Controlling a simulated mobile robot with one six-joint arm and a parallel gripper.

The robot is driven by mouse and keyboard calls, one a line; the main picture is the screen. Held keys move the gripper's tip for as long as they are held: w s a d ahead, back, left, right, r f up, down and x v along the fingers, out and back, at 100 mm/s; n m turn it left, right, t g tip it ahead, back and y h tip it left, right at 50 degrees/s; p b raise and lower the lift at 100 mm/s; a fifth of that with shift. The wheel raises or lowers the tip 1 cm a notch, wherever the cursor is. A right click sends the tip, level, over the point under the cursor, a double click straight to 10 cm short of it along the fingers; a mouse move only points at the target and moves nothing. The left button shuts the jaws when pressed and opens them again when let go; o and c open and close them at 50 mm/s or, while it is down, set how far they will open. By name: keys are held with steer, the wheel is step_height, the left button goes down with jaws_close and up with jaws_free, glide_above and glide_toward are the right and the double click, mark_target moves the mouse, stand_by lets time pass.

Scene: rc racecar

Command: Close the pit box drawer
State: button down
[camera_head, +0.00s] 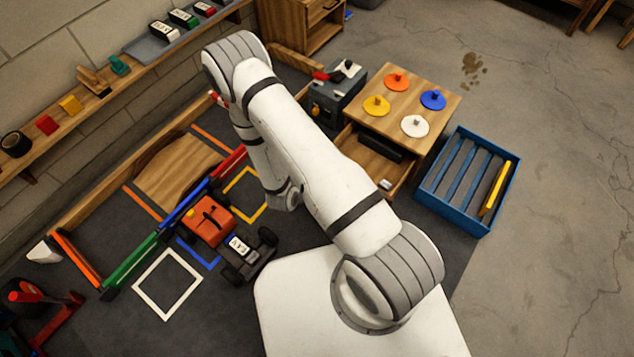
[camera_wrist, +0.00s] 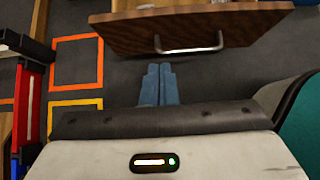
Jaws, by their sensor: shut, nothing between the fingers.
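The wooden pit box (camera_head: 437,95) has several coloured discs on its top. Its drawer (camera_head: 402,180) is pulled out toward the lower left, and a dark object (camera_head: 380,147) lies inside. My arm hides part of the drawer front in the head view. In the wrist view the drawer front (camera_wrist: 225,27) shows across the top, with a metal bar handle (camera_wrist: 190,48). My gripper (camera_wrist: 158,72) is shut and empty, its blue fingers pointing at the drawer front just below the handle's left end in the picture. A strip of floor shows between them. The fingertips are hidden in the head view.
A blue slatted crate (camera_head: 451,213) stands right of the pit box. A grey toolbox (camera_head: 335,95) stands at its left. A racecar (camera_head: 210,222) and coloured floor frames lie left of my arm. Open concrete floor (camera_head: 560,200) is at the right.

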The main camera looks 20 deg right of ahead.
steer(key=w+d+f+b, duration=0.1)
steer(key=d, duration=0.1)
steer(key=w+d+f+b, duration=0.1)
steer(key=w+d+f, duration=0.1)
steer(key=w+d+f+b, duration=0.1)
steer(key=w+d+f, duration=0.1)
steer(key=d, duration=0.1)
steer(key=shift+w, duration=0.15)
steer(key=shift+w, duration=0.2)
